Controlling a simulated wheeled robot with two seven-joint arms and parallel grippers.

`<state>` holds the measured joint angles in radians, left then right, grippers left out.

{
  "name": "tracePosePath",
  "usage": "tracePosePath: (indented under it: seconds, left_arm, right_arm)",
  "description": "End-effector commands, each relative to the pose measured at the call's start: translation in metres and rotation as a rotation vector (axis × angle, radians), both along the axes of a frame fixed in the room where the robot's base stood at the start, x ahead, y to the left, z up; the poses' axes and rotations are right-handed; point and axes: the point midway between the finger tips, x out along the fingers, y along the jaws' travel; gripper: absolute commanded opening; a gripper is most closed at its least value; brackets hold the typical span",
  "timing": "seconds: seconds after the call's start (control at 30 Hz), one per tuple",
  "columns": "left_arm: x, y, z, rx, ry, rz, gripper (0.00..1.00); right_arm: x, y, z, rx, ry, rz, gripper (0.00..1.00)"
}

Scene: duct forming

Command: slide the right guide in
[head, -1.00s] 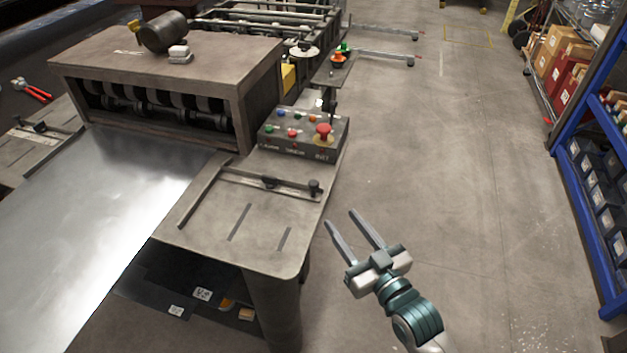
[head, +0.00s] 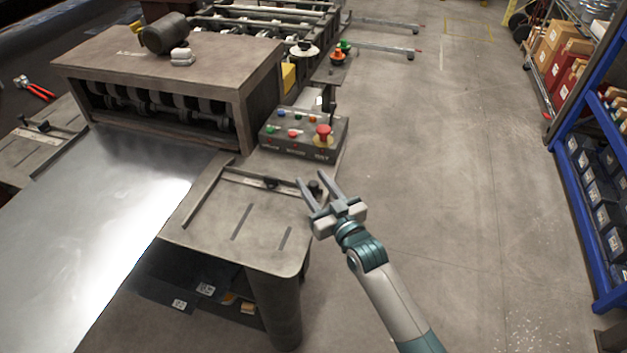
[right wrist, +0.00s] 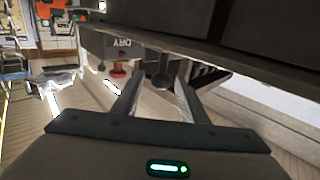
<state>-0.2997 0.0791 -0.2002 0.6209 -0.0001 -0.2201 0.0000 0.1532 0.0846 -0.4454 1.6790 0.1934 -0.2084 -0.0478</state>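The right guide (head: 205,193) is a thin dark bar along the sheet-side edge of the right table wing (head: 225,248). Its scaled cross rod (head: 262,183) runs right to a dark knob (head: 314,187) at the wing's outer edge. My right gripper (head: 312,179) is open, its fingers on either side of the knob in the head view. In the right wrist view the knob (right wrist: 160,77) shows between the open fingertips (right wrist: 160,85); I cannot tell whether they touch it. My left gripper is not in view.
The control box (head: 303,135) with a red stop button (head: 323,134) stands just behind the knob. A shiny metal sheet (head: 90,220) lies left of the guide. A blue shelf rack (head: 583,210) stands at far right. The floor between is clear.

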Motion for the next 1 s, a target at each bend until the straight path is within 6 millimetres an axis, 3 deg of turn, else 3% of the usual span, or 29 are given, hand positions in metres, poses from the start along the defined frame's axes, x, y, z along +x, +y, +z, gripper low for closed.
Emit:
tracePosePath:
  seconds: [0.37,0.5,0.53,0.77,1.0]
  left_arm:
    - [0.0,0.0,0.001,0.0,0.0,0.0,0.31]
    - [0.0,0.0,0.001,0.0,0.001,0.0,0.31]
    - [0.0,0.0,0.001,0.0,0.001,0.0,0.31]
    - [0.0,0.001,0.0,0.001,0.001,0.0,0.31]
    - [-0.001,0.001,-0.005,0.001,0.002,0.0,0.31]
  right_arm:
    - [0.003,0.002,0.0,0.0,0.0,0.0,0.37]
    - [0.003,0.002,0.0,0.0,0.0,0.0,0.04]
    - [0.003,0.002,0.0,0.0,0.0,0.0,0.0]
    - [0.005,0.007,0.0,0.001,0.0,0.0,0.0]
    - [0.016,0.043,-0.001,0.005,0.001,0.001,0.0]
